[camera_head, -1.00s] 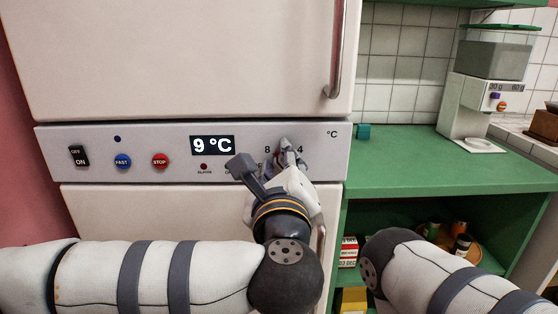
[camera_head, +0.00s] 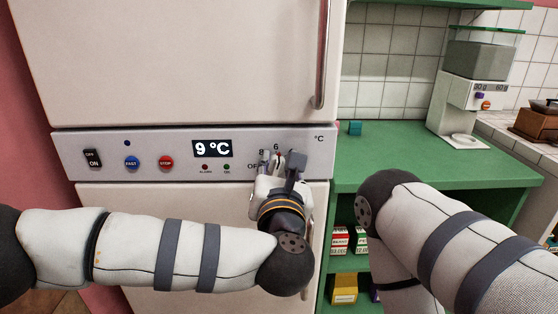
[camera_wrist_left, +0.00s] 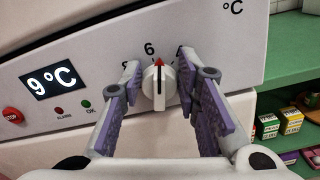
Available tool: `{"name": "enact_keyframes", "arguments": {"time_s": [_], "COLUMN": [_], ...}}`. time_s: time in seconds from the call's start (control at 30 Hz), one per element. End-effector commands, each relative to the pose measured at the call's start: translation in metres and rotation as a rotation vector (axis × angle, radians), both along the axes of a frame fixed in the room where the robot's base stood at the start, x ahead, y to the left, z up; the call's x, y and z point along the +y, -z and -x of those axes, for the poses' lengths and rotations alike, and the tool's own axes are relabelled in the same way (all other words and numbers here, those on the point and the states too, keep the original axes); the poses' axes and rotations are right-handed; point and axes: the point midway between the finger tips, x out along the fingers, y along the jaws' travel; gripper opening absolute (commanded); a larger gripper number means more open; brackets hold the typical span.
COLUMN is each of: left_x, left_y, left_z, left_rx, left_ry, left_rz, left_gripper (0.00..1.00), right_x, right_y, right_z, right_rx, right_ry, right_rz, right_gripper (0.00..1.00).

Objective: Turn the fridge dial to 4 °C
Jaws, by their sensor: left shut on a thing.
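The fridge dial (camera_wrist_left: 157,88) is a white knob with a red mark at its top, shown in the left wrist view. The mark points just right of the printed 6; the 4 is mostly covered by a finger. The display (camera_head: 212,149) reads 9 °C, and also shows in the left wrist view (camera_wrist_left: 50,80). My left gripper (camera_head: 283,161) is at the control panel, its purple-padded fingers (camera_wrist_left: 158,66) on either side of the dial and shut on it. My right gripper is out of view.
The panel carries an on/off switch (camera_head: 92,158), a blue FAST button (camera_head: 132,162) and a red STOP button (camera_head: 166,162). A green counter (camera_head: 420,152) with a small teal block (camera_head: 355,128) and a white grinder-like machine (camera_head: 470,95) is at the right.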

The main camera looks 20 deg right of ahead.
Motion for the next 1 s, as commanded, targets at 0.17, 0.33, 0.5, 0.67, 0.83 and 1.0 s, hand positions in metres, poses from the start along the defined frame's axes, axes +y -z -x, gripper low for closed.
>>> {"name": "enact_keyframes", "arguments": {"time_s": [0.17, 0.33, 0.5, 0.67, 0.83, 1.0], "left_x": [-0.002, -0.003, -0.004, -0.005, -0.006, -0.006], "left_y": [-0.003, -0.001, 0.002, 0.004, 0.004, 0.005], "left_z": [0.001, 0.001, 0.001, 0.001, 0.001, 0.001], "left_rx": [-0.05, -0.088, -0.119, -0.139, -0.155, -0.162], "left_ry": [-0.002, -0.005, -0.003, -0.004, -0.004, -0.003], "left_rz": [-0.158, -0.296, -0.409, -0.489, -0.542, -0.568], "left_gripper": [0.02, 0.02, 0.02, 0.02, 0.02, 0.02], "right_x": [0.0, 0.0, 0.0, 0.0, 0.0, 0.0], "right_y": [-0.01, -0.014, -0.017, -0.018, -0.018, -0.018], "right_z": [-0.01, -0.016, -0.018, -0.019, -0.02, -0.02], "right_rx": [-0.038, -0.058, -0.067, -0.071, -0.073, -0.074], "right_ry": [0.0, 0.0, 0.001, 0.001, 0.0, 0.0], "right_rz": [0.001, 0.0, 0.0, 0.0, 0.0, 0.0], "right_gripper": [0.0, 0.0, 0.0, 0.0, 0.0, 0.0]}}
